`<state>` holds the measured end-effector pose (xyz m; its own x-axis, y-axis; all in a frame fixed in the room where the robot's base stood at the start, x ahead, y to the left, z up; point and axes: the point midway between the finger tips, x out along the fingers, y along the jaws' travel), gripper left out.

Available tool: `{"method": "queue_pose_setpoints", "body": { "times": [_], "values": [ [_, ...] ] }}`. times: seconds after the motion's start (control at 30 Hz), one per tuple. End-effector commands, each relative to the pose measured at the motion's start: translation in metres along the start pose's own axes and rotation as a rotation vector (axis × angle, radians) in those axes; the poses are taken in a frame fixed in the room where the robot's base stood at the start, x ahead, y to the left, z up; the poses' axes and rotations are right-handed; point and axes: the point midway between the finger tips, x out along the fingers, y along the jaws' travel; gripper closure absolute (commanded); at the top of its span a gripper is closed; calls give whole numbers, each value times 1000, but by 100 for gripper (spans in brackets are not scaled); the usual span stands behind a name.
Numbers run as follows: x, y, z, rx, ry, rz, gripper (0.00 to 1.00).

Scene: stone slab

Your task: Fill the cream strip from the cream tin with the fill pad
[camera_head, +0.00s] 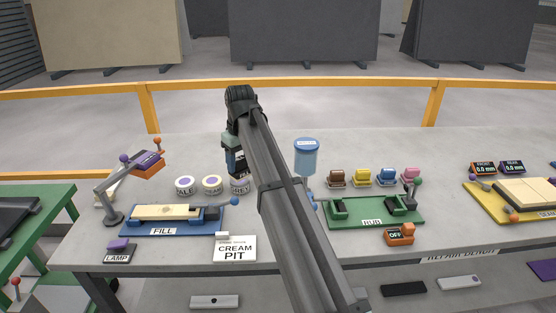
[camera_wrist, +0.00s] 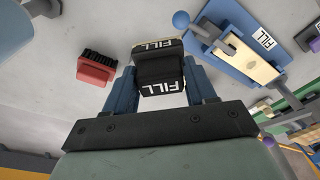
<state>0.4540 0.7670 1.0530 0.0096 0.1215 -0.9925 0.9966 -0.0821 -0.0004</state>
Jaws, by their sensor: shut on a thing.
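My gripper (camera_wrist: 160,75) is shut on the fill pad (camera_wrist: 160,48), a black block with white FILL lettering. In the head view my gripper (camera_head: 237,158) is raised behind the right one of three round tins, beside my arm. The middle tin (camera_head: 212,184) has a pale lid with a yellowish spot; its label is too small to read. The left tin (camera_head: 185,186) seems to read PALE. The right tin (camera_head: 240,187) is partly hidden. A cream strip (camera_head: 165,212) lies on the blue FILL board (camera_head: 200,228), and also shows in the wrist view (camera_wrist: 250,62).
A CREAM PIT card (camera_head: 235,248) stands at the front. A lamp (camera_head: 148,163) leans over the board's left side. The green RUB station (camera_head: 375,212), several coloured blocks and a blue-lidded container (camera_head: 306,155) are to the right. A red brush (camera_wrist: 97,68) lies near the pad in the wrist view.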

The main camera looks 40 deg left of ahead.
Motion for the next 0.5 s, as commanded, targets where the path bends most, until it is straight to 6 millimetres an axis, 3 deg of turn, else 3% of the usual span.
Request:
{"method": "queue_pose_setpoints", "body": {
  "times": [0.1,0.5],
  "values": [
    [6,-39,-35,-21,-1,-3,69],
    [29,-167,-120,-63,-1,-7,69]
  ]
}}
